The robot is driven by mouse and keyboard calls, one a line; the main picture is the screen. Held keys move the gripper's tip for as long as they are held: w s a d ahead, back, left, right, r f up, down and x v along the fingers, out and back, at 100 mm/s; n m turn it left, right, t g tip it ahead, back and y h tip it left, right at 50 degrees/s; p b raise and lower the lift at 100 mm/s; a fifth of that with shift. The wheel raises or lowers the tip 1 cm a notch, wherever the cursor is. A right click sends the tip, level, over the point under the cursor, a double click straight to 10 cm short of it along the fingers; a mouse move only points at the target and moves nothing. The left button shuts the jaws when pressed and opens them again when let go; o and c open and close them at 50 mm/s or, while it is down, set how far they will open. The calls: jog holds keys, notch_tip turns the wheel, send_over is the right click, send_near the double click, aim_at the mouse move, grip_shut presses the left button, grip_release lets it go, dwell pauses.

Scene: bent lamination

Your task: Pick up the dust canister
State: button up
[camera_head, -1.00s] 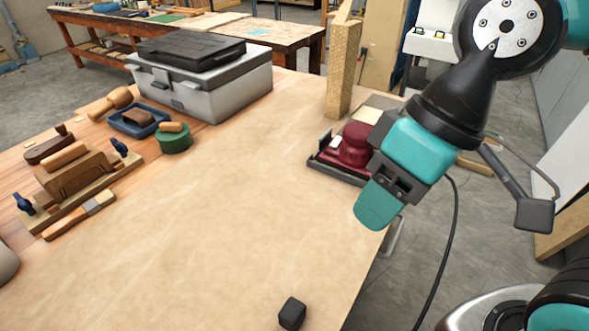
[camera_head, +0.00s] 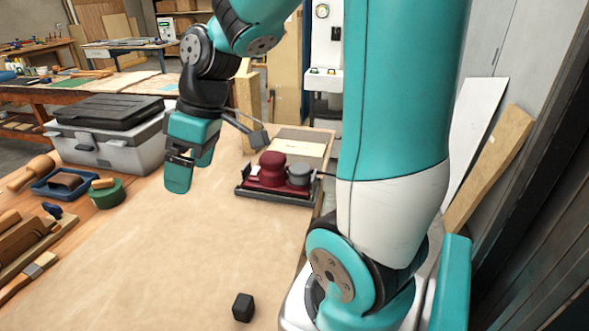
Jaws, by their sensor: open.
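A dark red sander (camera_head: 269,171) sits on a black base at the right side of the workbench (camera_head: 150,250). A grey round canister (camera_head: 299,174), which looks like the dust canister, stands at the sander's right side. I cannot tell whether it is attached. My gripper (camera_head: 193,164) is open and empty, with its teal fingers pointing down above the bench. It appears left of the sander and apart from it. The gap between its fingers is seen partly from the side.
A grey toolbox (camera_head: 105,145) stands at the back left. A green tape roll (camera_head: 106,192), a blue tray (camera_head: 66,183) and wooden tools lie at left. A small black block (camera_head: 243,307) sits at the front. A wooden post (camera_head: 248,110) rises behind. The middle bench is clear.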

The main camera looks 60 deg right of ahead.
jog(key=d+r+m+h+p, duration=0.1)
jog(key=d+p, duration=0.1)
jog(key=d, duration=1.3)
jog(key=m+t+h+p, duration=0.1)
jog(key=p, duration=0.1)
send_near(300, 168)
jog(key=p+x, duration=0.2)
jog(key=x, duration=0.2)
jog(key=shift+f, duration=0.4)
jog(key=shift+p+x, duration=1.05)
jog(key=shift+x, duration=1.7)
jog(key=shift+w, duration=0.1)
jog(key=c, duration=1.1)
jog(key=shift+r, duration=0.1)
jog(key=shift+c, duration=0.2)
